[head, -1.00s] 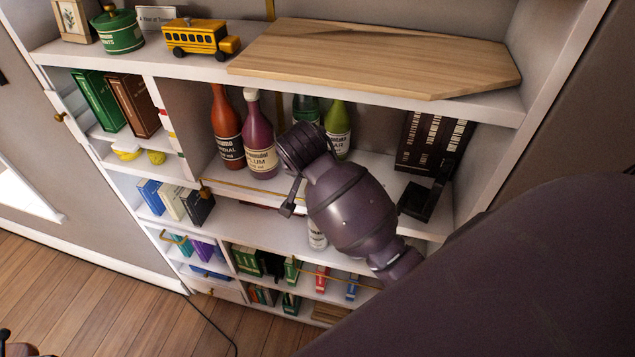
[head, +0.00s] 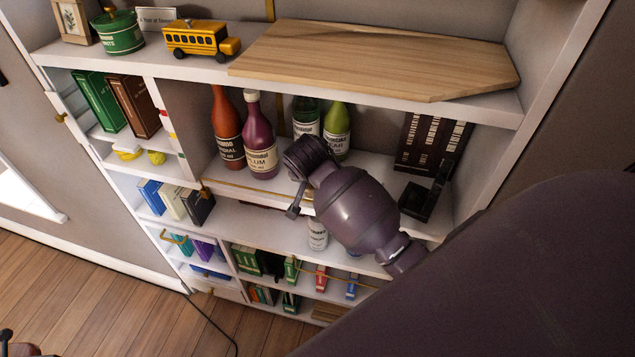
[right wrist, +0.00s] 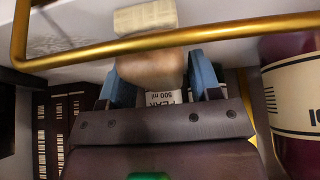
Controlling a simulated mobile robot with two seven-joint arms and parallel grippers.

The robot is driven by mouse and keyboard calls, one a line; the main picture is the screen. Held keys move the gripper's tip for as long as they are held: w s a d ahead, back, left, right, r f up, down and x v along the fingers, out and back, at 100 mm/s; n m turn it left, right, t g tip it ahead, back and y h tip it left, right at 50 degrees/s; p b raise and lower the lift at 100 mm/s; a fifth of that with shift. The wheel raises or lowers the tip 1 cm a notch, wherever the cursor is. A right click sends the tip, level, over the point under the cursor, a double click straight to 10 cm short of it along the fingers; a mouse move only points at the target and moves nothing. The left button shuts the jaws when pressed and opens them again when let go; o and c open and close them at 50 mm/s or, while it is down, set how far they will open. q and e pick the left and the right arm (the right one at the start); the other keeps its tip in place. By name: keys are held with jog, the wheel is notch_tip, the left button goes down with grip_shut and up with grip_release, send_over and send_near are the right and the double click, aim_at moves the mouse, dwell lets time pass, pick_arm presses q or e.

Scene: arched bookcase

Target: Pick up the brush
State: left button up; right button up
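The brush (right wrist: 150,68) shows in the right wrist view as a brown wooden body with a pale bristle block (right wrist: 145,17) above it in the picture. My right gripper (right wrist: 155,77) has its two blue fingers on either side of the wooden body, which fills the gap between the tips. It looks shut on the brush. In the head view my right arm (head: 350,205) reaches over the middle shelf and hides the brush and fingers. My left gripper is not in view.
A gold rail (right wrist: 150,43) runs close by the brush. A plum bottle (head: 260,145), a red bottle (head: 227,130) and a green bottle (head: 338,132) stand on the shelf. A wooden board (head: 380,60) lies above.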

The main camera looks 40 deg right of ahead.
jog(key=c, duration=0.7)
jog(key=shift+o, duration=0.2)
jog(key=shift+r, duration=0.1)
jog(key=shift+a+r, duration=0.1)
jog(key=shift+r, duration=0.05)
notch_tip(320, 180, up, 7)
jog(key=shift+s+a+f+b, duration=0.1)
jog(key=shift+s+b, duration=0.05)
jog(key=shift+b, duration=0.15)
pick_arm(q)
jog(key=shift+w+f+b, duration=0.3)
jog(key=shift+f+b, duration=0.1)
jog(key=shift+b, duration=0.1)
pick_arm(e)
jog(key=s+a, duration=1.2)
jog(key=a, duration=0.2)
jog(key=shift+s+a, duration=0.35)
jog(key=shift+a, duration=0.05)
